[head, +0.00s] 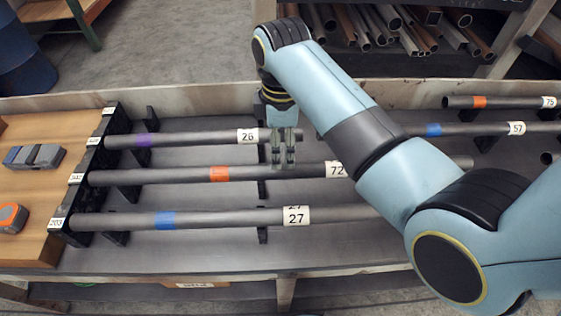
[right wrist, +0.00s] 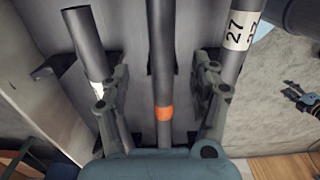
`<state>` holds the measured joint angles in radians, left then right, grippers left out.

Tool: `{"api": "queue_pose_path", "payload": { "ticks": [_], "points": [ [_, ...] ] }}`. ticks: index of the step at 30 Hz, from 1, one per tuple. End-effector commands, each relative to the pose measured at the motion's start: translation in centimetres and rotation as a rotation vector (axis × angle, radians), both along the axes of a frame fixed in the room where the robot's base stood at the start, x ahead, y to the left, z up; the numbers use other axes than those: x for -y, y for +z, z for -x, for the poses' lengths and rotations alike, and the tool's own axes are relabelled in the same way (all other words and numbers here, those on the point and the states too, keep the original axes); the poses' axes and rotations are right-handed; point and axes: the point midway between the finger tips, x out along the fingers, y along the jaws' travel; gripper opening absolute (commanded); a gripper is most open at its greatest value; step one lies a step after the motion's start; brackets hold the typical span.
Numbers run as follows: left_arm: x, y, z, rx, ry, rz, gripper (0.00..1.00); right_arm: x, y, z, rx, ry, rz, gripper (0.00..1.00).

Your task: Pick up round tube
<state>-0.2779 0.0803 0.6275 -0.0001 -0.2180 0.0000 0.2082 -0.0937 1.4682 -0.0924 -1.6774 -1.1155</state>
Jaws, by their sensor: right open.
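My right gripper (head: 283,162) is open and empty, pointing down over the label-28 and label-72 tubes. In the right wrist view the orange-banded tube (right wrist: 163,75) runs between its spread fingers (right wrist: 162,80); I cannot tell the height gap. A small dark shape, perhaps my left gripper (right wrist: 303,97), shows at the right edge there.
More tubes lie at the right, including one labelled 57 (head: 490,129) and one labelled 75 (head: 500,102). A wooden board (head: 25,240) at the left holds a tape measure (head: 12,217) and a grey block (head: 34,157). A shelf of pipes (head: 390,25) stands behind.

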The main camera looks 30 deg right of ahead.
Motion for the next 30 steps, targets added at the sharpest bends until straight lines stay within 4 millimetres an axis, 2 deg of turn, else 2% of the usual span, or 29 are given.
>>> {"api": "queue_pose_path", "payload": {
  "ticks": [3,6,8,11,18,26,30],
  "points": [
    [0.0,-0.4,2.3,-0.031,0.0,0.0,0.4,0.1,-2.0,0.1,-0.001,-0.001,0.0,0.63],
    [0.0,-0.5,4.2,-0.059,0.001,-0.001,0.4,0.0,-2.8,0.1,0.0,-0.002,-0.001,0.63],
    [-0.1,-0.5,4.7,-0.066,0.002,-0.001,0.4,0.1,-3.2,0.1,0.001,-0.003,0.0,0.63],
    [0.0,-0.4,4.3,-0.061,0.002,-0.001,0.4,0.3,-4.4,0.4,-0.001,-0.003,0.0,0.63],
    [0.0,-0.3,1.3,-0.016,0.0,0.0,0.4,0.7,-7.8,0.6,0.001,-0.004,0.0,0.63],
    [0.0,-0.4,1.5,-0.019,0.0,0.0,0.4,0.7,-8.2,0.6,0.003,-0.005,0.0,0.63],
    [0.0,-0.4,2.3,-0.031,0.0,0.0,0.4,0.6,-8.1,0.6,0.003,-0.005,0.0,0.47]
  ]
}}
